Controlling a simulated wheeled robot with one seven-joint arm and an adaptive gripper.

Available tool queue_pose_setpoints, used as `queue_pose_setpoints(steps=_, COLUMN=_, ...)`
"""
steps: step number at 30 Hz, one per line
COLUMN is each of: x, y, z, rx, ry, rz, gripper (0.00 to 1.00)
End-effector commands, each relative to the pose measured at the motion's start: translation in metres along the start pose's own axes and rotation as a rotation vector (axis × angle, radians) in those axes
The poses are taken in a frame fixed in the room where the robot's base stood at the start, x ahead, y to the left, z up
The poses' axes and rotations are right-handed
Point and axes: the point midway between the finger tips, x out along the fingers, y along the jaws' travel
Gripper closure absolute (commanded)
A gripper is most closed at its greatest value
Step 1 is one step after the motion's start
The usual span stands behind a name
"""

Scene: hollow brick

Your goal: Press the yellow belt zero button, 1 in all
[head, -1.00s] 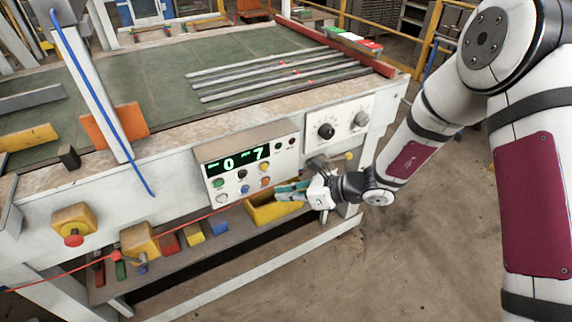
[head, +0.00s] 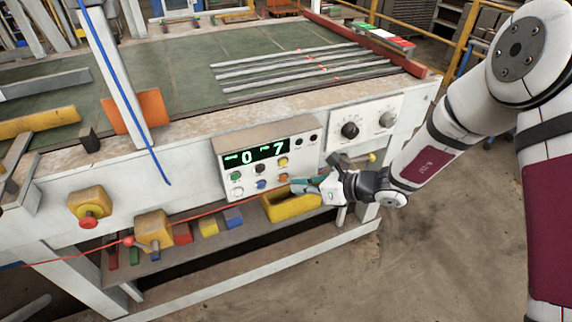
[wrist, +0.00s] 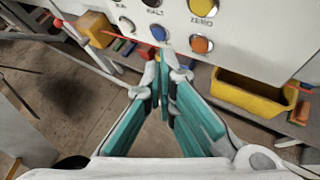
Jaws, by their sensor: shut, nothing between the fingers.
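The yellow button (head: 283,161) sits at the right of the button rows on the grey control box (head: 222,150), under a green display reading "0" and "7". In the wrist view the yellow button (wrist: 203,8) is at the top edge, with "ZERO" printed below it. My gripper (head: 297,184) is in front of the box's lower right corner, lower than the yellow button and apart from it. In the wrist view my gripper (wrist: 161,66) has its teal fingers together at the tips, with nothing between them.
An orange button (wrist: 201,45) lies just below the yellow one, a blue button (wrist: 159,33) to its left. A dial plate (head: 366,125) is to the right. A red cord (head: 70,254) runs along the front.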

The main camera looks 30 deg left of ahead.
Motion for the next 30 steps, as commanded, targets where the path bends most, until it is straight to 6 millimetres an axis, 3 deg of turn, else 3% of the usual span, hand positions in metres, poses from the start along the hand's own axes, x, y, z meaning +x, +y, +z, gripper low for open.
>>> queue_pose_setpoints(steps=12, x=0.032, y=-0.024, z=0.022, rx=-0.001, ry=0.0, rz=0.001, gripper=1.0)
queue_pose_setpoints(steps=30, x=0.035, y=-0.026, z=0.026, rx=0.0, ry=0.0, rz=0.0, gripper=1.0)
